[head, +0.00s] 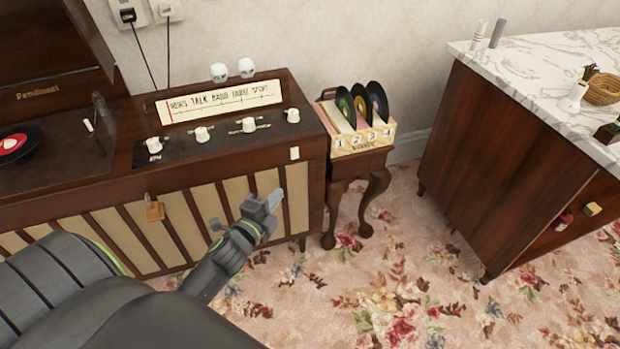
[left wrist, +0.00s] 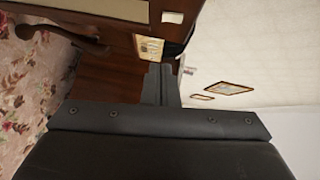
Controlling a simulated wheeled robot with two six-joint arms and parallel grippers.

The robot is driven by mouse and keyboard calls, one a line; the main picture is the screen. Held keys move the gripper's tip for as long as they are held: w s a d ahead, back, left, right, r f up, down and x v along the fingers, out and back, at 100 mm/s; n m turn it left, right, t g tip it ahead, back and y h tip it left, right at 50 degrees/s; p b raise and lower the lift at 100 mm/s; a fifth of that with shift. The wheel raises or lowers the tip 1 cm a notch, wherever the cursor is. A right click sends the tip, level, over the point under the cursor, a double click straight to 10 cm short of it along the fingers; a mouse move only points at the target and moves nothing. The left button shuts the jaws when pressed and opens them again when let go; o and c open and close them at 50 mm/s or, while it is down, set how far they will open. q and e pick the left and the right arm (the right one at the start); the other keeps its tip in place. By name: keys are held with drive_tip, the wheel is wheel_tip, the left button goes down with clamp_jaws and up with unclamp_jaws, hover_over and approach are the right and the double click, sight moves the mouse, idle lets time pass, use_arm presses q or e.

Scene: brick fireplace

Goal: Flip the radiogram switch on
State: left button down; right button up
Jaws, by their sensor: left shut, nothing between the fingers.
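The radiogram (head: 262,157) is a dark wood cabinet with cream speaker strips on its front. A small white switch (head: 294,153) sits on its upper front edge, near the right end; whether it is on or off is too small to tell. A small white piece, seemingly this switch (left wrist: 172,17), shows at the top of the left wrist view. My left gripper (head: 275,200) is shut and empty, in front of the cabinet, below and slightly left of the switch and apart from it. Its closed fingers also show in the left wrist view (left wrist: 160,84). My right gripper is out of view.
White knobs (head: 202,134) and a dial (head: 218,102) are on the radiogram top. A brass padlock (head: 154,208) hangs on its front. A record box (head: 362,138) on a small table stands right, then a marble-topped cabinet (head: 535,75). Floral carpet (head: 400,290) is clear between.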

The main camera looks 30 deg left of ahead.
sight(299, 157)
use_arm(q)
drive_tip(key=shift+d+r, duration=0.2)
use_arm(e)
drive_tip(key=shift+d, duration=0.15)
use_arm(q)
drive_tip(key=shift+w, duration=0.1)
